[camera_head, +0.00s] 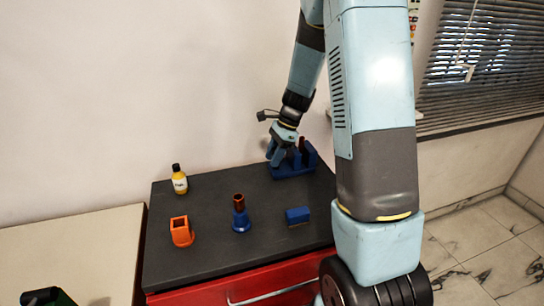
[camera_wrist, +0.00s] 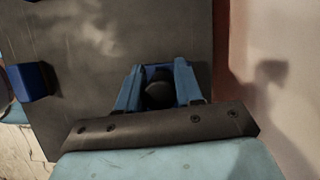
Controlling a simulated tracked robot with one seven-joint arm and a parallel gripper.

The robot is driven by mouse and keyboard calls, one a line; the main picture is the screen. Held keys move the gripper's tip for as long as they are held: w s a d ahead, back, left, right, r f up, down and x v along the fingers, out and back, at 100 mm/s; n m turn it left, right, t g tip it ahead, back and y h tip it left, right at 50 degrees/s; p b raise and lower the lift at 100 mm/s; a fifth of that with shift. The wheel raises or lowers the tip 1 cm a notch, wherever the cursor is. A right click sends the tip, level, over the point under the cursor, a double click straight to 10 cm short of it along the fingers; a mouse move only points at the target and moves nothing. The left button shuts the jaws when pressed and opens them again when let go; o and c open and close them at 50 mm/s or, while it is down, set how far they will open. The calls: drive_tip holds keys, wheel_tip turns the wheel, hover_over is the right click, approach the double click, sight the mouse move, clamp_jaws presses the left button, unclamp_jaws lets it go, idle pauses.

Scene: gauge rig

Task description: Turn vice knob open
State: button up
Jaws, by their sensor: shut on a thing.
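The blue vice (camera_head: 293,172) stands at the back right of the dark tabletop. My gripper (camera_head: 274,158) reaches down to the vice's left end in the head view. In the wrist view my gripper's two blue fingers (camera_wrist: 157,80) stand on either side of a dark round knob (camera_wrist: 158,93) and are shut on it. A bit of blue shows behind the knob between the fingers. The head view does not show the knob clearly, as my gripper covers that end. How far the knob is turned cannot be told.
On the dark tabletop (camera_head: 215,255) are a yellow bottle (camera_head: 179,182), an orange part (camera_head: 181,232), a blue part with a brown top (camera_head: 241,218) and a blue block (camera_head: 297,216). A wall stands close behind the vice.

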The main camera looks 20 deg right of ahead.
drive_tip(key=shift+w+a, duration=0.1)
idle(0.8)
drive_tip(key=o, duration=0.7)
drive_tip(key=shift+o, duration=1.4)
drive_tip(key=v, duration=1.3)
drive_tip(key=shift+d+r, duration=0.2)
drive_tip(key=shift+r, duration=0.15)
